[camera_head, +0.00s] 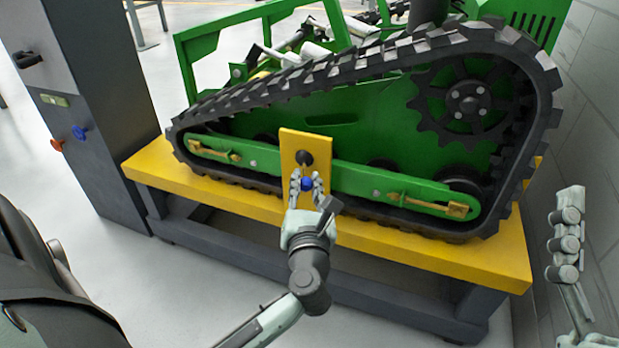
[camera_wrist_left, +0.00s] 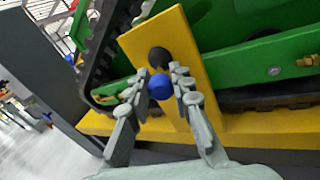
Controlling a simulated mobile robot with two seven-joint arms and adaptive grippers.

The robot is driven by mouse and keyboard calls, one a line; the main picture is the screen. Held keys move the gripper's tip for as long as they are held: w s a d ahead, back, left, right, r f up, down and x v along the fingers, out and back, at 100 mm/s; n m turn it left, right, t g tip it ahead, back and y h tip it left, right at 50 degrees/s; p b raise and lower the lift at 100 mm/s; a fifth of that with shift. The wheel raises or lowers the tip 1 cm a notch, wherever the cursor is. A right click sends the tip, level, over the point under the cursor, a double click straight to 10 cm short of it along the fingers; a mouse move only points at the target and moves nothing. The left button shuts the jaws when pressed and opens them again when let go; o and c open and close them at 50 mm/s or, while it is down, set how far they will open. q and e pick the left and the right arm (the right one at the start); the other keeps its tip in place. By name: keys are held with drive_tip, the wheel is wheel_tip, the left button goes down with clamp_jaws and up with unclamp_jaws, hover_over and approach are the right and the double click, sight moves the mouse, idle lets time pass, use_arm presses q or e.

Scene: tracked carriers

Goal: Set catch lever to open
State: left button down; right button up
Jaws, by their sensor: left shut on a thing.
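The catch lever shows as a blue knob (camera_head: 307,184) in front of a yellow upright plate (camera_head: 292,142), with a dark round pivot (camera_head: 304,158) on the plate just above it. My left gripper (camera_head: 307,182) is shut on the blue knob, one finger on each side. In the left wrist view the blue knob (camera_wrist_left: 160,87) sits between the fingertips, below the dark pivot (camera_wrist_left: 159,58). The lever's shaft is mostly hidden behind the knob and fingers. My right gripper (camera_head: 566,235) is at the right edge, away from the lever; its finger opening is unclear.
A green tracked carrier with a black track (camera_head: 545,75) rests on a yellow-topped stand (camera_head: 490,262) with dark legs. A grey cabinet (camera_head: 95,110) with blue and orange knobs stands at left. A pale wall (camera_head: 592,120) is close on the right. Open floor lies at front left.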

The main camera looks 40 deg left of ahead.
use_arm(q)
drive_tip(key=s+a+m+t+h+p, duration=0.1)
drive_tip(key=a+m+t+h+p, duration=0.1)
drive_tip(key=a+h+p, duration=0.3)
drive_tip(key=shift+s+a+r+m+t, duration=0.15)
drive_tip(key=shift+a+m+t, duration=0.25)
drive_tip(key=shift+a+m, duration=1.05)
use_arm(e)
drive_tip(key=d+f+g+h, duration=0.3)
drive_tip(key=f+g, duration=0.3)
drive_tip(key=f, duration=0.4)
drive_tip(key=d+f+g+h, duration=0.3)
drive_tip(key=d+f+g, duration=0.2)
drive_tip(key=f, duration=0.6)
drive_tip(key=shift+f+g, duration=0.2)
drive_tip(key=shift+g, duration=0.5)
use_arm(q)
drive_tip(key=shift+a+n, duration=0.5)
drive_tip(key=shift+n, duration=0.05)
use_arm(e)
drive_tip(key=shift+d, duration=0.1)
use_arm(q)
drive_tip(key=c, duration=1.3)
unclamp_jaws()
use_arm(e)
drive_tip(key=shift+w, duration=0.15)
use_arm(q)
drive_tip(key=shift+d, duration=0.1)
